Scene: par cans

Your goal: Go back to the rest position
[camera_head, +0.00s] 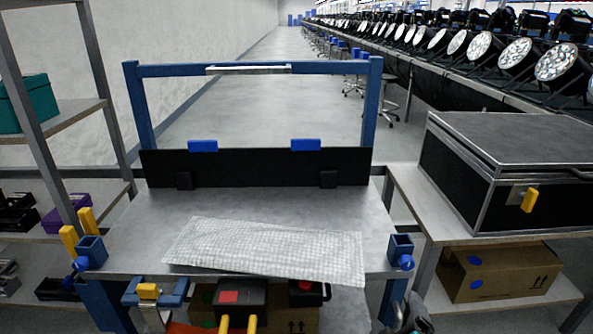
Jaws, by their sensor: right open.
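My right gripper (411,318) shows only in part at the bottom edge, right of centre, just beyond the front right corner of the grey workbench (150,225). It is open, and I see nothing in it. Most of my right arm is out of the picture. My left gripper is not in view.
A blue frame (145,105) and a black panel (260,168) stand at the bench's back. A black case (495,165) sits on the right table above a cardboard box (500,272). Shelves (60,120) stand left. Dark boxes (240,297) sit below the bench front.

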